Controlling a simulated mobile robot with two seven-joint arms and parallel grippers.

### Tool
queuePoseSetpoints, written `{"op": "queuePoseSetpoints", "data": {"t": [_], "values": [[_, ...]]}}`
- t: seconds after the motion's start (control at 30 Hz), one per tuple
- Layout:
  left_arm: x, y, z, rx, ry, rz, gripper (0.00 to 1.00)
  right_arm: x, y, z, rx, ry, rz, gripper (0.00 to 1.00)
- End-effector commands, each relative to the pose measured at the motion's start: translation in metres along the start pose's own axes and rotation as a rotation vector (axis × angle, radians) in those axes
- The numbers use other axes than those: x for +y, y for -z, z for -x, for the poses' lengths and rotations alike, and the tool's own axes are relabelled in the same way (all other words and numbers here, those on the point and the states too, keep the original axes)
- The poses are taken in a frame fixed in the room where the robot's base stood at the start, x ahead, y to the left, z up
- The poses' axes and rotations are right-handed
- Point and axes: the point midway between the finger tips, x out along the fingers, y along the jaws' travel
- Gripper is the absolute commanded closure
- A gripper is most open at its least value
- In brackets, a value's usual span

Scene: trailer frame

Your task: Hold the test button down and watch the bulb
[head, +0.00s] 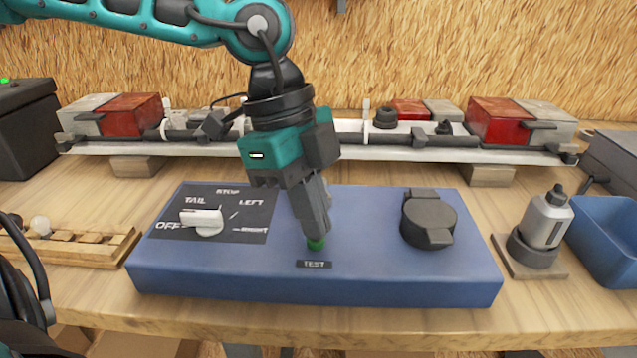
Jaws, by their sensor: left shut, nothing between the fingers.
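A blue control box (400,285) lies on the wooden bench, with a green test button (316,243) near its front middle above a label reading TEST. My left gripper (318,234) is shut and empty, pointing down with its fingertips at the button and hiding its upper part. I cannot tell how far the button is pressed. A white selector knob (203,221) sits on the dark panel at the box's left, among OFF, TAIL, STOP, LEFT and RIGHT. A small white bulb (40,224) seems to rest in the wooden rack at far left. My right gripper is not seen.
Behind the box a white trailer light bar (350,126) carries red lamps (498,122) at both ends. A black round cap (428,220) is on the box's right. A grey bottle (548,218) stands on a holder beside a blue bin (604,240).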

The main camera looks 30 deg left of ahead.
Motion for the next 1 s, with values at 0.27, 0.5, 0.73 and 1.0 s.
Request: {"op": "queuePoseSetpoints", "data": {"t": [0.27,0.5,0.73,1.0], "values": [[0.0,0.008,0.025,-0.002,0.003,-0.001,1.0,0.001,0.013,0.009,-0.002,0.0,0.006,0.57],[0.0,0.013,0.044,-0.002,0.003,0.0,1.0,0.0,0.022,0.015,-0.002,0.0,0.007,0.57],[-0.001,0.018,0.059,-0.002,0.002,-0.001,1.0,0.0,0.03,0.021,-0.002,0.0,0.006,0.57],[0.0,0.019,0.06,-0.001,0.001,-0.001,1.0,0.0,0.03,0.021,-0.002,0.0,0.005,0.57]]}}
